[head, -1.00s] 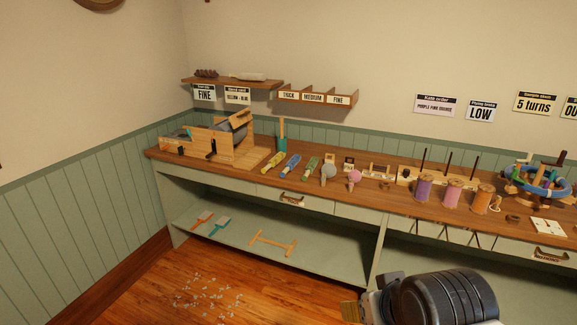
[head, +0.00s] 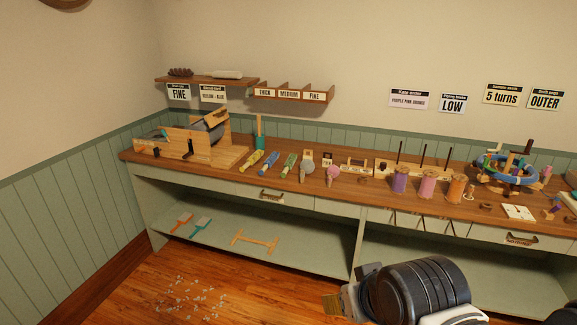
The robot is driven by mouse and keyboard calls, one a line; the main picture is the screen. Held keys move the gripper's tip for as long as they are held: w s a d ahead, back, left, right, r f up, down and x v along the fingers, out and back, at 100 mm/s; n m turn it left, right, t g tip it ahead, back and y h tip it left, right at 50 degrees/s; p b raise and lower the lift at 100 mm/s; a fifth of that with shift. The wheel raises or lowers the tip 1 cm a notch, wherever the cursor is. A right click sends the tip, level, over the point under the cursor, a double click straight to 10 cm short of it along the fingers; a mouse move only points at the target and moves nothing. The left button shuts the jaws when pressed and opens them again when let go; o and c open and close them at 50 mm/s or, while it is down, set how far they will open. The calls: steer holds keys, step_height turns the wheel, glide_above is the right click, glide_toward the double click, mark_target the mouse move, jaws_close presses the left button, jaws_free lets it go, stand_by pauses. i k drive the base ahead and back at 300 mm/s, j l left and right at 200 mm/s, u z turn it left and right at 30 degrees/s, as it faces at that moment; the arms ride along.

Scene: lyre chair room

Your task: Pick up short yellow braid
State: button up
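A short yellow item (head: 251,160), which looks like the yellow braid, lies on the wooden bench top (head: 345,184) just right of the wooden drum machine. It is small and its details are hard to make out. A similar blue item (head: 270,162) and a green one (head: 289,165) lie in a row to its right. My gripper (head: 336,304) shows only in part at the bottom edge, low in front of the bench and well apart from the yellow item. Its fingers are not clear enough to tell open from shut.
The wooden drum machine (head: 190,146) stands at the bench's left end. Round-headed tools (head: 333,174) and coloured spools (head: 427,188) stand along the bench to the right. A lower shelf (head: 290,251) holds brushes and a wooden frame. Pale scraps (head: 190,296) lie on the floor.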

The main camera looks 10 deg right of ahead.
mark_target(257, 154)
steer(key=i+l, duration=0.1)
steer(key=i, duration=0.4)
steer(key=i+l+u, duration=0.1)
steer(key=i, duration=0.4)
steer(key=i+l, duration=0.2)
steer(key=i, duration=0.3)
steer(key=i+l+u, duration=0.1)
steer(key=i, duration=0.4)
steer(key=i+l, duration=0.25)
steer(key=i, duration=0.25)
steer(key=j+u, duration=0.05)
